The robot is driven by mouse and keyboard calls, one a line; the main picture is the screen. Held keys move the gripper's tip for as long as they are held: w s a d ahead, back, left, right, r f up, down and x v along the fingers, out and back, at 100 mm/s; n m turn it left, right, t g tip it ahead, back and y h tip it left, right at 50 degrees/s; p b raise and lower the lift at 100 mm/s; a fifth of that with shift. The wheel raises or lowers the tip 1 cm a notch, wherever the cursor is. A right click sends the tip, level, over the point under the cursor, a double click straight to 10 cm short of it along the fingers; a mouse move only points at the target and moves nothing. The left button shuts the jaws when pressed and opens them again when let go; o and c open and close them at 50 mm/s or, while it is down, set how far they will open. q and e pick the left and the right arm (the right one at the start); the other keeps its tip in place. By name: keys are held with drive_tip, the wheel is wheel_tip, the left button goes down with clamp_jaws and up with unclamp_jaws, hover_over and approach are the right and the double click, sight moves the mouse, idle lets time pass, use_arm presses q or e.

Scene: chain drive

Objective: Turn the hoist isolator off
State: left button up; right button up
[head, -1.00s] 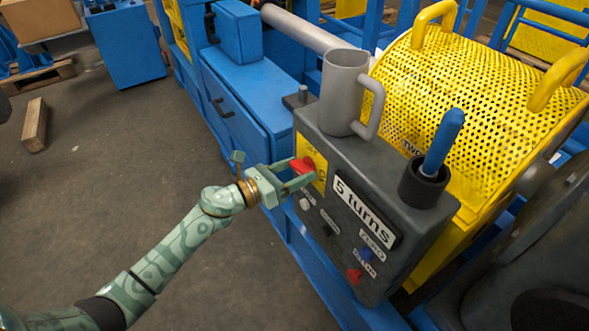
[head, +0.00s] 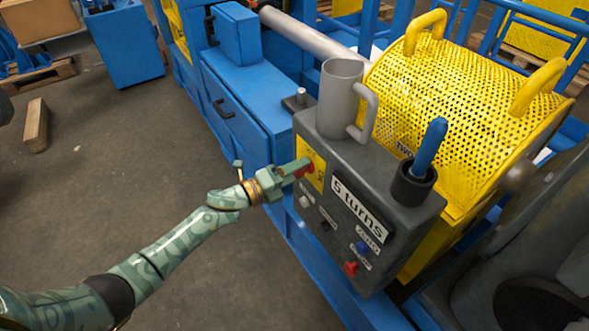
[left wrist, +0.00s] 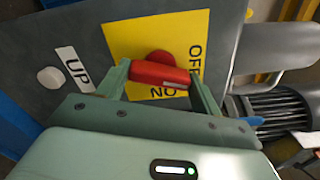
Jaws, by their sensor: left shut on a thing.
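The hoist isolator is a red rotary handle (head: 309,170) on a yellow plate (head: 316,182) on the front of the grey control box (head: 355,178). My left gripper (head: 302,168) is at the handle, mostly hiding it in the head view. In the left wrist view, the red handle (left wrist: 160,75) lies crosswise between the two green fingers, which are shut on it. The word OFF shows at the right of the yellow plate (left wrist: 122,38), and ON shows upside down below the handle, partly covered. My right gripper is not in view.
A grey mug (head: 338,100) and a black holder with a blue-handled item (head: 428,147) stand on the box. Below are a white button (head: 306,202), a black switch (head: 325,226), a blue button (head: 362,248) and a red one (head: 350,269). A yellow perforated guard (head: 465,110) stands behind.

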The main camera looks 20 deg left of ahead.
use_arm(q)
drive_tip(key=shift+n+p, duration=0.6)
drive_tip(key=shift+n, duration=1.3)
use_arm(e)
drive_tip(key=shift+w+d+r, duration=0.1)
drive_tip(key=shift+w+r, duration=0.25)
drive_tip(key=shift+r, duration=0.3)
use_arm(q)
drive_tip(key=shift+f, duration=0.1)
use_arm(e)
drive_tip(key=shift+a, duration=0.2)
use_arm(q)
drive_tip(key=o, duration=1)
drive_tip(key=p+v, duration=0.3)
drive_tip(key=v, duration=1.3)
drive_tip(key=shift+s+a, duration=0.2)
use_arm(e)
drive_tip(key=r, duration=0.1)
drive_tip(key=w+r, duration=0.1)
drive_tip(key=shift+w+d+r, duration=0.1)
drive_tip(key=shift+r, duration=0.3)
use_arm(q)
drive_tip(key=shift+n, duration=0.3)
